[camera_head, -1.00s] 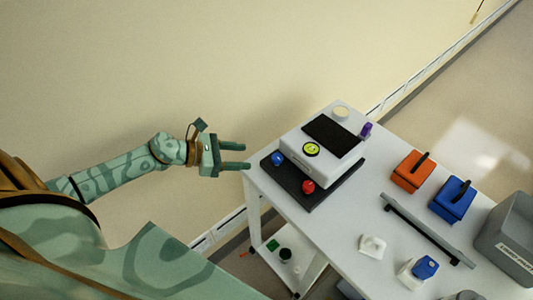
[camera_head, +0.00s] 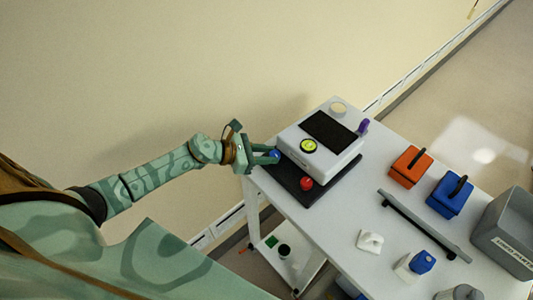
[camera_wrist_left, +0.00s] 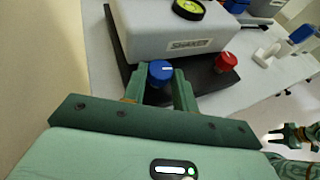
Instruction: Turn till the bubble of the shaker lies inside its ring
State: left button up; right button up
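The shaker (camera_head: 340,158) is a white box with a black top pad on a dark base, at the table's left end. Its round yellow-green bubble level (camera_head: 309,146) also shows at the top of the left wrist view (camera_wrist_left: 188,8); the bubble's place against its ring is too small to tell. A blue knob (camera_wrist_left: 160,72) and a red knob (camera_head: 306,183) sit at the base's front corners. My left gripper (camera_head: 268,155) has its fingers close on both sides of the blue knob, seemingly shut on it. My right gripper (camera_wrist_left: 287,135) shows small at the right of the wrist view.
An orange box (camera_head: 409,167) and a blue box (camera_head: 450,196) with black handles stand right of the shaker, behind a grey bar (camera_head: 425,226). A grey bin (camera_head: 508,232) is at the right. Small white and blue pieces (camera_head: 422,262) lie in front. A purple part (camera_head: 363,127) is on the shaker's side.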

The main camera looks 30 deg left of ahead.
pick_arm(q)
jog(key=shift+r+n+t+p, duration=0.2)
jog(key=shift+n+t+p, duration=0.2)
jog(key=shift+p, duration=0.35)
jog(key=n+t+y+p, duration=0.1)
jog(key=n+y+p, duration=0.1)
jog(key=d+n+t+y+p, duration=0.1)
jog(key=n+y+p, duration=0.1)
jog(key=p, duration=0.1)
jog(key=n+y+p, duration=0.1)
jog(key=y+p, duration=0.1)
jog(key=shift+s+d+n+t+y+p, duration=0.2)
jog(key=shift+s+n+t+y+p, duration=0.1)
jog(key=shift+s+n+t, duration=0.1)
jog(key=shift+n+y+p, duration=0.35)
jog(key=shift+n+y, duration=0.15)
jog(key=n+y, duration=0.2)
jog(key=y, duration=0.1)
jog(key=shift+d+f+n+p, duration=0.15)
jog(key=shift+d+n+p, duration=0.15)
jog(key=shift+d+p, duration=0.1)
jog(key=shift+d+n+y, duration=0.1)
jog(key=shift+n+y, duration=0.6)
jog(key=shift+y, duration=0.2)
jog(key=shift+w+d+n+y+b, duration=0.15)
jog(key=shift+n+y+b, duration=0.2)
jog(key=shift+n+y, duration=0.85)
jog(key=shift+g+y, duration=0.3)
jog(key=o, duration=1)
